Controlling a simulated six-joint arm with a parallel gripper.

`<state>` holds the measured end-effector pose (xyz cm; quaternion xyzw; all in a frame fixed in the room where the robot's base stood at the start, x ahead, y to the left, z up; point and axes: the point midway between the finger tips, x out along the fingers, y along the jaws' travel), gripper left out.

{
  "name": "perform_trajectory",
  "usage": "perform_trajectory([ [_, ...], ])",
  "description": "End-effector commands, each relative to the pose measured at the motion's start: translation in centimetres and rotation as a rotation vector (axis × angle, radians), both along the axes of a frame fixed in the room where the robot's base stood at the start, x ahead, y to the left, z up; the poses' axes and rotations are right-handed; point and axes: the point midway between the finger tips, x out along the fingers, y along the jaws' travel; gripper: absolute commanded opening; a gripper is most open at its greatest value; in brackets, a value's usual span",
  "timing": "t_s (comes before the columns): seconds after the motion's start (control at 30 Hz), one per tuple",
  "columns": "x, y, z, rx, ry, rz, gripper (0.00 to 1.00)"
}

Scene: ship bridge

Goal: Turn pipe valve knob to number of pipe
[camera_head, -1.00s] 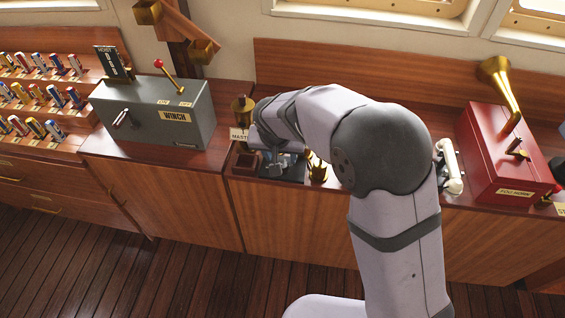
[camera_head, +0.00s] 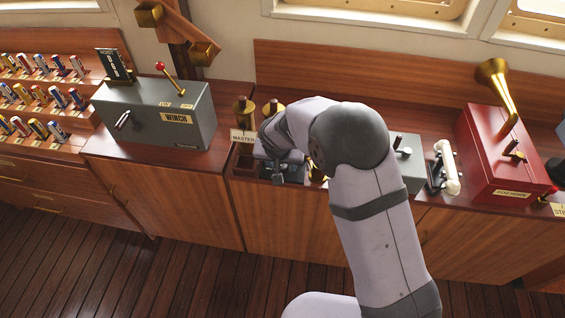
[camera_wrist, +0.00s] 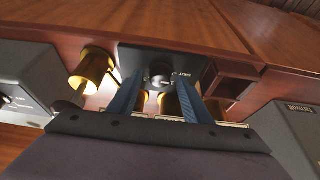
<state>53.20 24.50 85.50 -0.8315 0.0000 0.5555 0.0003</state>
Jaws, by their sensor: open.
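My gripper (camera_wrist: 160,88) shows in the wrist view as two blue fingers, open, reaching towards a black panel (camera_wrist: 133,60). A small round dark knob (camera_wrist: 161,73) sits on this panel, with faint white marks beside it too small to read. It lies between the fingertips in the picture; I cannot tell whether they touch it. Brass cylinders (camera_wrist: 168,103) show between the fingers. In the head view my gripper (camera_head: 283,170) is low over the counter's front, and my arm hides most of the panel. No pipe number is readable.
A brass cylinder (camera_wrist: 92,72) stands beside the panel in the wrist view. In the head view, the grey winch box (camera_head: 155,112) is left, brass posts (camera_head: 243,112) stand behind the gripper, and a white handset (camera_head: 447,168) and red box (camera_head: 500,160) are right.

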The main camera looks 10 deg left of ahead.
Motion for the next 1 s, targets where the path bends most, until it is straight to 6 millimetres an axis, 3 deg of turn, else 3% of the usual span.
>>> perform_trajectory([
  [0.3,0.07,-0.02,-0.21,0.0,0.0,0.0,0.45],
  [0.47,0.06,-0.02,-0.2,0.0,0.0,0.0,0.06],
  [0.5,0.06,-0.03,-0.2,0.0,0.0,0.0,0.03],
  [1.0,0.13,0.14,-0.75,0.001,-0.003,-0.104,0.04],
])
